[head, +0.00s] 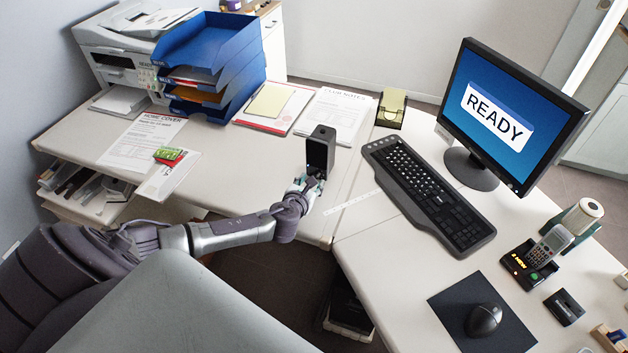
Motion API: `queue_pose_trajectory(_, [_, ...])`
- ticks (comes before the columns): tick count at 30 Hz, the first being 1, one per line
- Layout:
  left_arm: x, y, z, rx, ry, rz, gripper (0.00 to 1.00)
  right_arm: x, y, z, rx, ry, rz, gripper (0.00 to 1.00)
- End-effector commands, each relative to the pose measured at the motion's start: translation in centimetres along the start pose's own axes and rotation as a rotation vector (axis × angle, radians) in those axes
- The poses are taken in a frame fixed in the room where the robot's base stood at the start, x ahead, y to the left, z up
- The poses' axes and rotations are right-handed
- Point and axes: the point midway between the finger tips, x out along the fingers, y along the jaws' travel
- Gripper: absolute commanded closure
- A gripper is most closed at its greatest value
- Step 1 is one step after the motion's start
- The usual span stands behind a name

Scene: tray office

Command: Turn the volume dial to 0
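A small black upright box that looks like a speaker (320,146) stands on the desk near the middle of the head view. My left arm reaches in from the left, and its gripper (313,181) is at the lower front of this box. The gripper is too small here to tell whether its fingers are open or shut, or whether they touch the box. No volume dial can be made out; the gripper covers the box's lower front. My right gripper is not in view.
A black keyboard (430,195) lies right of the box, before a monitor (508,112) reading "READY". A note holder (391,108) and papers (333,111) lie behind. Blue trays (213,55) and a printer (118,58) stand at back left. A mouse (484,320) and phone (549,245) are at right.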

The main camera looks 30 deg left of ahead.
Motion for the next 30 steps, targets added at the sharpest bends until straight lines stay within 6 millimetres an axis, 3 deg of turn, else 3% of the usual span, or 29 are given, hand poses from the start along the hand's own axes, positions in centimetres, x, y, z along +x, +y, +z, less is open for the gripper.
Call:
queue_pose_trajectory(6, [2.5, 0.0, 0.0, -0.001, 0.000, 0.000, 0.54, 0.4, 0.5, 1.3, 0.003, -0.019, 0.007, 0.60])
queue_pose_trajectory(17, [2.9, 0.0, 0.0, 0.000, 0.000, -0.001, 0.54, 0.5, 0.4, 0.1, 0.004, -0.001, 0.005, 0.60])
queue_pose_trajectory(25, [2.9, 0.0, 0.0, 0.000, 0.000, -0.001, 0.99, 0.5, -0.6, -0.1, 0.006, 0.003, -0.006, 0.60])
queue_pose_trajectory(30, [2.9, 0.0, 0.0, -0.001, 0.000, -0.001, 1.00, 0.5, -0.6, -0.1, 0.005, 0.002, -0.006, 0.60])
